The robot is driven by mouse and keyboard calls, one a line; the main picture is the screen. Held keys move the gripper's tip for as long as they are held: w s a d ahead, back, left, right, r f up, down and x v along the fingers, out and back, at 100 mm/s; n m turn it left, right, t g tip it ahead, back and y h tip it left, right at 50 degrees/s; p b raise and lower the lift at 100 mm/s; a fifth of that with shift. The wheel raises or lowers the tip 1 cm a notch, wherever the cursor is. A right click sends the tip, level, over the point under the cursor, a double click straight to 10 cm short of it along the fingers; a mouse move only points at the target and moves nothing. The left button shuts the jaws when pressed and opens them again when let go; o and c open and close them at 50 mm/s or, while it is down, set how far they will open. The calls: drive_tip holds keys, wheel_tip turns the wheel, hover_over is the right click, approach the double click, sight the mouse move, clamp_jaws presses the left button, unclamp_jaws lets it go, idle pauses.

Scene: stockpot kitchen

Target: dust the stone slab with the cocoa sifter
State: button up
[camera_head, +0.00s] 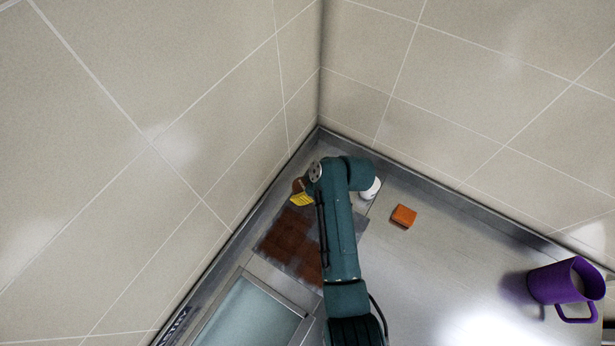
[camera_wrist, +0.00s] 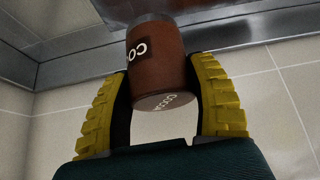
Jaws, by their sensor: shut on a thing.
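The cocoa sifter, a brown can with COCOA lettering, fills the middle of the wrist view (camera_wrist: 160,68). My gripper (camera_wrist: 163,90) is shut on it, with a yellow ribbed finger on each side. In the head view the sifter (camera_head: 297,185) shows as a small brown piece by a yellow finger (camera_head: 302,199), near the slab's far left edge. The grey stone slab (camera_head: 357,228) lies in the counter corner, with wide patches of brown powder over much of its visible left part. My arm hides the slab's middle. I cannot tell the sifter's height above it.
A white object (camera_head: 371,189) stands partly behind my arm. An orange block (camera_head: 404,217) lies right of the slab. Tiled walls (camera_head: 230,130) close in behind and left. A pale blue-grey recessed panel (camera_head: 250,315) lies in front. The counter's middle right is clear.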

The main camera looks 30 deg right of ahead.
drive_tip(key=shift+r, duration=0.1)
drive_tip(key=shift+w+d+f+b, duration=0.2)
drive_tip(key=shift+d+f+b, duration=0.1)
drive_tip(key=shift+b, duration=0.5)
drive_tip(key=shift+w+d+r+b, duration=0.25)
drive_tip(key=shift+w+d+b, duration=0.35)
drive_tip(key=shift+d+b, duration=0.4)
